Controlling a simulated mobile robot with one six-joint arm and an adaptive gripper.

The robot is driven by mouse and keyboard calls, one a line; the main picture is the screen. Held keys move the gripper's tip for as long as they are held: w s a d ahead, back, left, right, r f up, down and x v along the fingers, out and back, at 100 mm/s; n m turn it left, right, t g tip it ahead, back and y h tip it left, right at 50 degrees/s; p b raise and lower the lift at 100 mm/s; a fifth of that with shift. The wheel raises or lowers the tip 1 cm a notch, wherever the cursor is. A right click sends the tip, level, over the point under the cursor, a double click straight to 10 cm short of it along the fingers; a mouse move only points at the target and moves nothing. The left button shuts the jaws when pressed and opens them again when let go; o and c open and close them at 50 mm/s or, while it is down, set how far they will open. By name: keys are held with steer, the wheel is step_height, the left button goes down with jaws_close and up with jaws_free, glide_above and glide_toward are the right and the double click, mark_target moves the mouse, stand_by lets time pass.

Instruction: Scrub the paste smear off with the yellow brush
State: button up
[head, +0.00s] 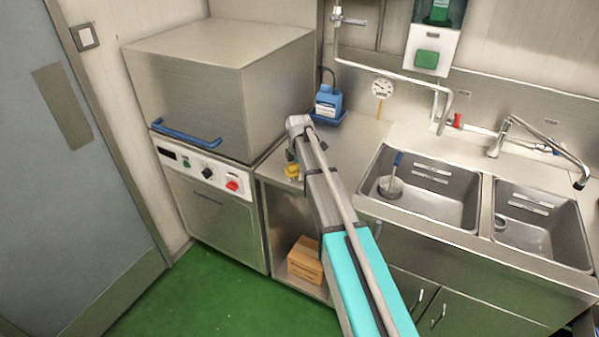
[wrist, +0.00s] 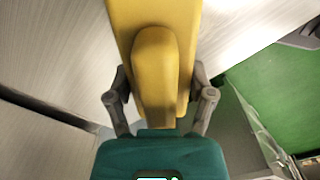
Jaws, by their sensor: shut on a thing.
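The yellow brush (wrist: 155,25) fills the upper middle of the wrist view, its rounded handle pointing toward my palm. My gripper (wrist: 161,85) is shut on it, one finger on each side. In the head view a small part of the yellow brush (head: 292,171) shows at the front of the steel counter (head: 350,148), left of my arm. The brush's underside is hidden, so I cannot tell whether it touches the counter. I cannot make out the paste smear in either view.
A steel dishwasher (head: 215,85) with a blue handle stands left of the counter. A blue bottle (head: 327,103) stands at the back. Two sinks (head: 440,207) are at the right, with a blue-handled tool (head: 394,170) in the left one. A cardboard box (head: 306,260) sits below.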

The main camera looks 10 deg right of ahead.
steer(key=shift+w+a, duration=0.15)
steer(key=shift+w+a, duration=1.05)
steer(key=shift+a, duration=0.25)
steer(key=shift+r+p, duration=3.05)
steer(key=shift+p, duration=0.1)
steer(key=shift+r+p, duration=1.5)
